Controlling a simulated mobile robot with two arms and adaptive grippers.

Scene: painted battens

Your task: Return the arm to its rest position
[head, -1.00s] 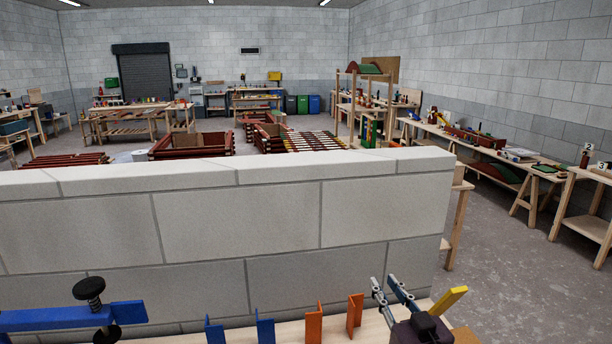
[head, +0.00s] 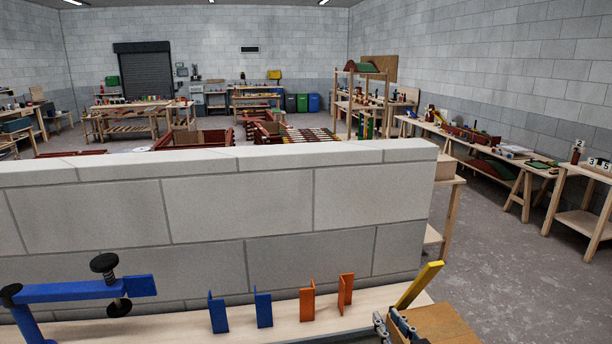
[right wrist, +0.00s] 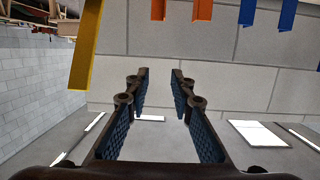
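My right gripper (head: 394,324) is low in the head view, at the right end of the light wooden bench top (head: 180,329). In the right wrist view the gripper (right wrist: 158,88) has its fingers apart with nothing between them. A yellow batten (head: 420,284) stands tilted just beyond it; it also shows at upper left in the wrist view (right wrist: 86,45). On the bench two orange pieces (head: 307,304) and (head: 346,289) and two blue pieces (head: 218,313) and (head: 263,308) stand in a row, apart from the gripper. My left gripper is not in view.
A blue clamp (head: 80,291) with black knobs is at the bench's left. A grey block wall (head: 240,205) rises behind the bench. A wooden block (head: 440,326) is beside the right gripper. Open floor (head: 490,270) lies to the right.

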